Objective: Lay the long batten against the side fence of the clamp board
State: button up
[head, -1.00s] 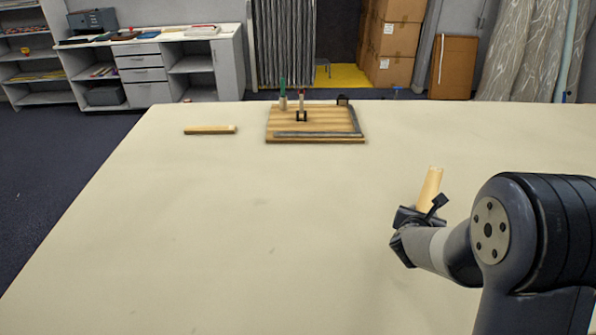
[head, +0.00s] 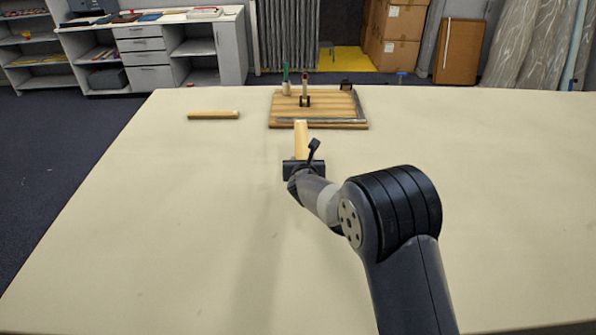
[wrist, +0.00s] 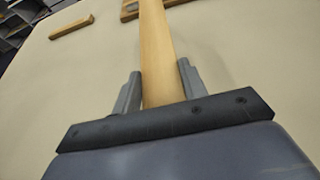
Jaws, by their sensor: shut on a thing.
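My gripper (head: 302,163) is shut on a pale wooden batten (head: 301,140), which points away from me toward the clamp board. In the wrist view the batten (wrist: 157,45) runs from between the two grey fingers (wrist: 160,88) to the top edge, so its far end is cut off there. The striped clamp board (head: 318,103) lies at the far part of the table. Grey fence bars (head: 357,104) run along its right side and near edge. In the head view the batten's far end reaches the board's near edge; I cannot tell whether they touch.
A second, shorter-looking batten (head: 214,115) lies on the table left of the board. A green-handled clamp (head: 286,80), a red-handled clamp (head: 305,92) and a dark block (head: 346,85) stand at the board's far part. The cloth table (head: 150,210) is otherwise clear.

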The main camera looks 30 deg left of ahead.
notch_tip(320, 180, down, 8)
dwell(0.4)
jog(key=shift+f, duration=0.2)
jog(key=o, duration=1.1)
jog(key=shift+o, duration=0.2)
jog(key=shift+r, duration=0.1)
